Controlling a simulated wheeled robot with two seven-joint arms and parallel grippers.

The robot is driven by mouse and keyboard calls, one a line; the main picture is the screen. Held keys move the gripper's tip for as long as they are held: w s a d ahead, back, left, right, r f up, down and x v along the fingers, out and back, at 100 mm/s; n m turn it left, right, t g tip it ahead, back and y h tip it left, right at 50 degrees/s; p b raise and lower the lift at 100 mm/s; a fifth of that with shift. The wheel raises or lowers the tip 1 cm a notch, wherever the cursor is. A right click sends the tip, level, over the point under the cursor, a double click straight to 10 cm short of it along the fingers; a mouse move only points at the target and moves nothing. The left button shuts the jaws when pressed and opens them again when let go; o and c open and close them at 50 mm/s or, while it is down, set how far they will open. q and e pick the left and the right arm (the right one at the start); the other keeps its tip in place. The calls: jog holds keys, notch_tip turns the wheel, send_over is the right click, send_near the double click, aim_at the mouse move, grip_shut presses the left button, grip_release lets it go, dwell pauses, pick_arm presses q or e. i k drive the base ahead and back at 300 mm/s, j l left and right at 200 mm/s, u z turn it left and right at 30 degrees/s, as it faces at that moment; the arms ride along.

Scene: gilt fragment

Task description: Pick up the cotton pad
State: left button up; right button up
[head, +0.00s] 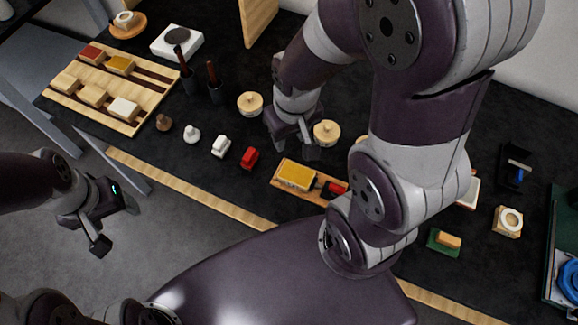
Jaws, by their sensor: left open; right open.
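I cannot tell for certain which thing is the cotton pad. A small rounded white piece (192,134) and a small white block (221,146) stand in a row on the dark table, between a brown knob (164,123) and a red block (250,157). My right gripper (293,148) is open, pointing down over the table, right of the red block and beside a round wooden lidded pot (326,132). It holds nothing that I can see. My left gripper (117,228) is open and empty, off the table's front edge at the left.
A wooden rack (139,92) with colored blocks lies at the back left. Dark-handled tools (213,82) stand near it. A wooden tray (283,188) with a yellow block is in front of my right gripper. My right arm hides part of the table.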

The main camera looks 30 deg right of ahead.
aim_at(191, 135)
jog(key=z, duration=0.9)
jog(key=j+z, duration=0.2)
jog(key=z, duration=0.25)
jog(key=i+j+z, duration=0.1)
jog(key=j+z, duration=0.15)
jog(key=z, duration=0.15)
jog(key=j+z, duration=0.2)
jog(key=z, duration=0.25)
jog(key=j+z, duration=0.2)
jog(key=z, duration=0.2)
jog(key=k+j+z, duration=0.15)
jog(key=z, duration=0.3)
jog(key=k+j+z, duration=0.1)
jog(key=k+j, duration=0.15)
jog(key=j, duration=0.15)
jog(key=k+j+z, duration=0.1)
jog(key=j, duration=0.3)
jog(key=k+j+z, duration=0.15)
jog(key=k+j, duration=0.2)
